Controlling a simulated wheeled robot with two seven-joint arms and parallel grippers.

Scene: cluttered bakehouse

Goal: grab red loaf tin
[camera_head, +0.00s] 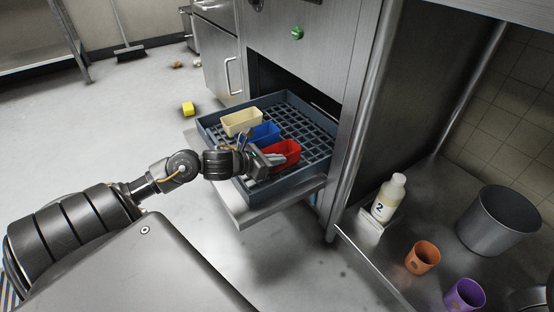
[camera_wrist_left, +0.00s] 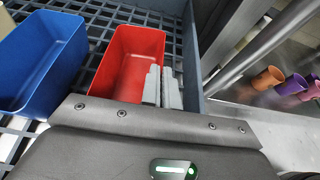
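The red loaf tin (camera_head: 284,151) sits in the dark grid-bottomed tray, at the near end of a row of tins. In the left wrist view the red loaf tin (camera_wrist_left: 127,62) is open and empty. My left gripper (camera_head: 274,159) is at its near side. In the wrist view the two grey fingers of my left gripper (camera_wrist_left: 162,86) are close together across the tin's right wall, one inside and one outside. They look shut on that wall. The tin's lower near part is hidden by the gripper body.
A blue tin (camera_head: 262,132) and a cream tin (camera_head: 241,122) stand beside the red one in the tray (camera_head: 288,187). A bottle (camera_head: 388,197), orange cup (camera_head: 422,257), purple cup (camera_head: 465,296) and grey pot (camera_head: 497,222) stand on a metal shelf at right. A yellow block (camera_head: 188,108) lies on the floor.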

